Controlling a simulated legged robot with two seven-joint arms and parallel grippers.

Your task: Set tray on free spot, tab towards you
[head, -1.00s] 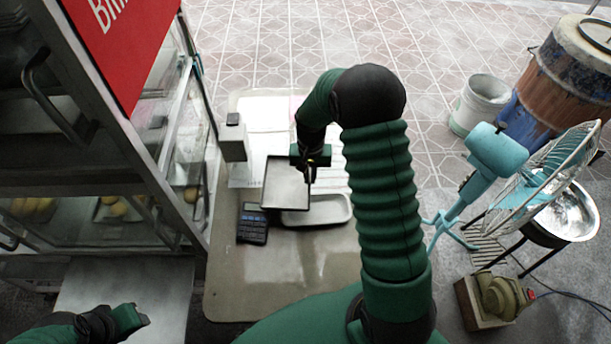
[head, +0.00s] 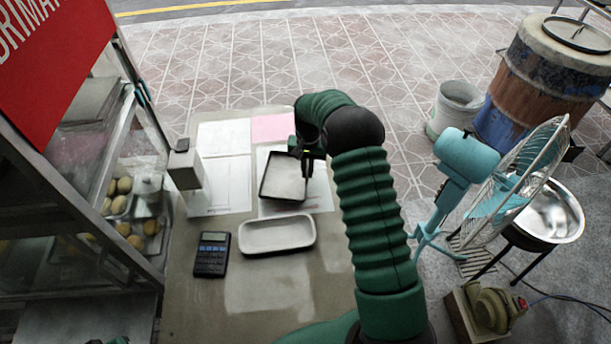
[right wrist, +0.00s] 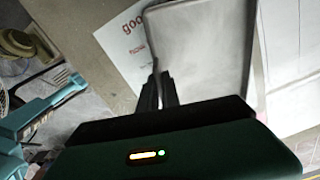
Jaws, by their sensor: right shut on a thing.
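My right gripper (head: 307,166) is shut on the right edge of a shallow grey tray with a dark rim (head: 283,178). The tray is over the white papers on the table, beyond a pale empty tray (head: 277,234). I cannot tell whether it touches the papers. In the right wrist view the fingers (right wrist: 158,92) meet the edge of the held tray (right wrist: 203,45), with a printed sheet beside it. I cannot make out its tab. Only a sliver of my left arm shows at the bottom left edge; its gripper is not visible.
The table (head: 262,293) has bare room in front. A calculator (head: 212,254) lies left of the pale tray. A white box-like stand (head: 187,172) is at the left, beside the glass food case (head: 128,200). A teal fan (head: 470,170) stands to the right.

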